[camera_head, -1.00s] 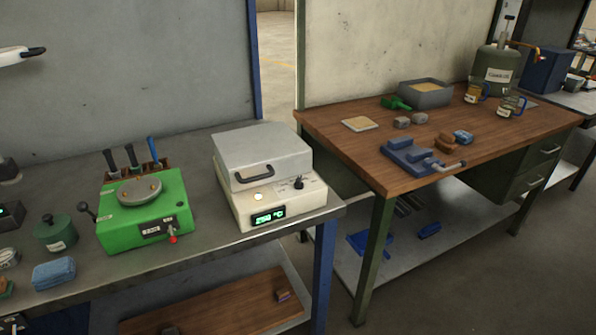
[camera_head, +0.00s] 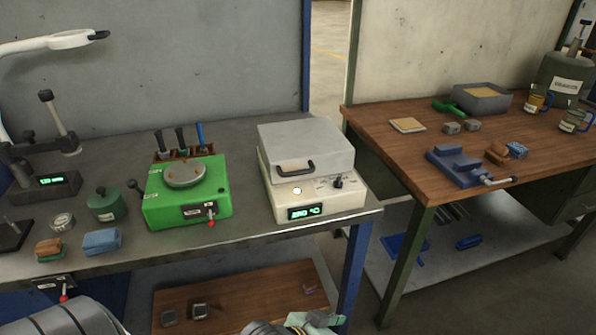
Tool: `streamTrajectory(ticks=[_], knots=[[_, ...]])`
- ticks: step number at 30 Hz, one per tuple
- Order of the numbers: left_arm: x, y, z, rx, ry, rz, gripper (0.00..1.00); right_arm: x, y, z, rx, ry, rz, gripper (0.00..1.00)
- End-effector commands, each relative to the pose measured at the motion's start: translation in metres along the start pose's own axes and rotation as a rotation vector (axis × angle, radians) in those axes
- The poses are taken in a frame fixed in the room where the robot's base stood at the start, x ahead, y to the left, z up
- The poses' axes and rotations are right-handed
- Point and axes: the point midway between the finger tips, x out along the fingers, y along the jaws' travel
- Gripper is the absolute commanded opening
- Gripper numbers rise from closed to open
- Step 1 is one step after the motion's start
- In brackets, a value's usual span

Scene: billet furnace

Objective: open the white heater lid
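The white heater (camera_head: 315,195) stands near the right end of the grey metal bench. Its light grey lid (camera_head: 306,148) is down and closed, with a dark curved handle (camera_head: 297,167) at its front edge. The front has a lit green display, a light button and a black knob. Grey parts of my own arm show at the bottom left edge, and a small grey and pale green piece shows at the bottom centre. Neither gripper's fingers can be made out, and nothing touches the heater.
A green device (camera_head: 187,205) with a round top plate stands left of the heater, with a tool rack (camera_head: 181,154) behind it. A green pot (camera_head: 106,206) and blue block (camera_head: 102,242) lie further left. A gap separates the metal bench from the wooden workbench (camera_head: 400,160).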

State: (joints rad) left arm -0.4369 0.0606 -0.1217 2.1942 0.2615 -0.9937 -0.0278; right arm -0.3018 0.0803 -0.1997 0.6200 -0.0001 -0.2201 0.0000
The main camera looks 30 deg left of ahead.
Motion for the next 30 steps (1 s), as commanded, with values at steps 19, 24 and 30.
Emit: streamTrajectory(ticks=[19,24,30], knots=[[-0.093,-0.063,-0.297,-0.822,1.33,0.205,0.3,-0.002,0.001,-0.002,0.001,0.002,0.002,0.4],[-0.103,-0.126,-0.287,-1.126,1.553,0.064,0.3,-0.002,0.001,-0.002,0.0,0.002,0.001,0.4],[-0.102,-0.16,-0.263,-1.321,1.657,-0.071,0.3,-0.002,0.001,-0.002,0.0,0.002,0.001,0.4]])
